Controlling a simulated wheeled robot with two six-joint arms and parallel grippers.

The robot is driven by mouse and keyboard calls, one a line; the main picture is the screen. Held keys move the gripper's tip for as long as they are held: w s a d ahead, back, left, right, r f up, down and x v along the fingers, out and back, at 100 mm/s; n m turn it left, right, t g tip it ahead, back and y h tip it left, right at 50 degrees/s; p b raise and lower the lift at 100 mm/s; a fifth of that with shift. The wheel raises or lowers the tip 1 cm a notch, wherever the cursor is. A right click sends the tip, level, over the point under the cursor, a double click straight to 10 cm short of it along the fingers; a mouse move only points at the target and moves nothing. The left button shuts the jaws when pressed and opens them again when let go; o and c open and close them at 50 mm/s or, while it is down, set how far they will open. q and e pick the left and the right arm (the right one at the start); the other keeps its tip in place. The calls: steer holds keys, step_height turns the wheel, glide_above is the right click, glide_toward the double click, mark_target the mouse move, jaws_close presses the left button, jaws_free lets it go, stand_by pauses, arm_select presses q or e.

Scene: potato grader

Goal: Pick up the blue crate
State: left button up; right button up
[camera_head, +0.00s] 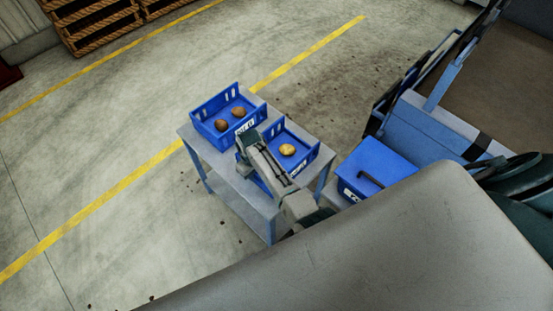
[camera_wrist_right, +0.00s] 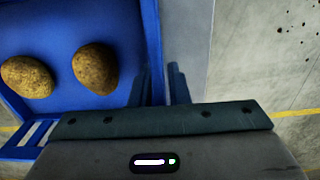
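A blue crate (camera_head: 208,108) with two brown potatoes (camera_head: 229,118) stands on the grey table. A second blue crate (camera_head: 305,159) with one yellow potato (camera_head: 288,150) stands beside it to the right. My right gripper (camera_head: 244,138) is over the table at the near side of the two-potato crate, partly covering the gap between the crates. In the right wrist view its two dark fingers (camera_wrist_right: 162,85) are apart, one on each side of the line of that crate's wall (camera_wrist_right: 151,40); whether they touch it is unclear. My left gripper is not in view.
The grey table (camera_head: 196,143) has a lower shelf. Wooden pallets (camera_head: 100,22) are at the back left. The concrete floor (camera_head: 90,150) to the left is clear.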

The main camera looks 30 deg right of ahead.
jaws_close()
steer(key=shift+w, duration=0.1)
steer(key=shift+r, duration=0.1)
step_height(320, 180, up, 10)
steer(key=shift+f+b, duration=0.1)
steer(key=shift+b, duration=0.35)
step_height(320, 180, up, 14)
steer(key=p, duration=1)
step_height(320, 180, down, 17)
steer(key=b, duration=1.3)
steer(key=shift+f+b, duration=0.2)
steer(key=shift+b, duration=0.15)
steer(key=shift+r, duration=0.1)
